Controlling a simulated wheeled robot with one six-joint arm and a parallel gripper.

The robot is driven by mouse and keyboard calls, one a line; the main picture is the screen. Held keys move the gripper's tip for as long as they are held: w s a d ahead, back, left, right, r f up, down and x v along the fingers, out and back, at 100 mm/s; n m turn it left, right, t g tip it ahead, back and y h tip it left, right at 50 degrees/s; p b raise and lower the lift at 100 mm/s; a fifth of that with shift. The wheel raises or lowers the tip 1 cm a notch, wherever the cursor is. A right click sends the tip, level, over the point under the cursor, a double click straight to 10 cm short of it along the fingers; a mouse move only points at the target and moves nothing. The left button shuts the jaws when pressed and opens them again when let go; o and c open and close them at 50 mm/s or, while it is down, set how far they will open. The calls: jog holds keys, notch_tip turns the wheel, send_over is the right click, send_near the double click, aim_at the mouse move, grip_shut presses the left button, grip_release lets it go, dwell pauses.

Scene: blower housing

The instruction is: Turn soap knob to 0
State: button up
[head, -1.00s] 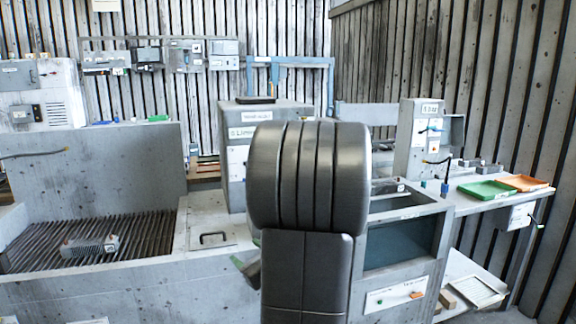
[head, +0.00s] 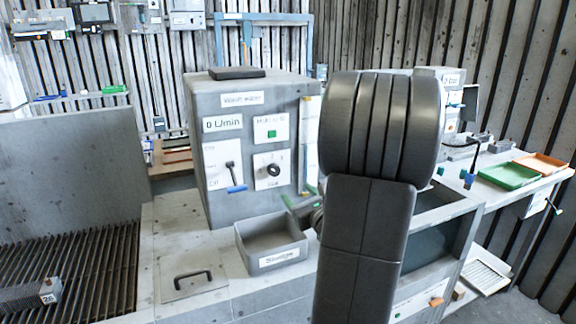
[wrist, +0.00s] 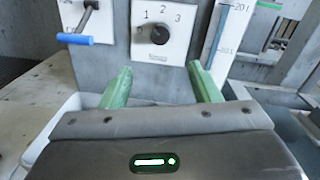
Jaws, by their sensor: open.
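The black round knob (head: 273,170) sits on a white dial plate on the front of the grey wash water box (head: 207,130). In the wrist view the knob (wrist: 159,35) is ahead, with 1, 2 and 3 printed around it; its setting is too unclear to read. My gripper (wrist: 161,78) is open and empty, its two green fingers apart, below the knob and not touching it. In the head view my gripper (head: 308,203) is partly hidden by my arm, to the right of and below the knob.
A lever with a blue handle (head: 236,186) stands left of the knob. A grey sludge tray (head: 273,260) is below the panel. A level scale (wrist: 225,38) is right of the dial. A grate (head: 75,270) lies at the left.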

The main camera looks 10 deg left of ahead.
aim_at(276, 172)
jog(key=p+x, duration=0.2)
jog(key=x, duration=1.1)
jog(key=shift+w+a, duration=0.15)
jog(key=shift+w, duration=0.2)
jog(key=shift+c, duration=0.3)
jog(key=c, duration=0.9)
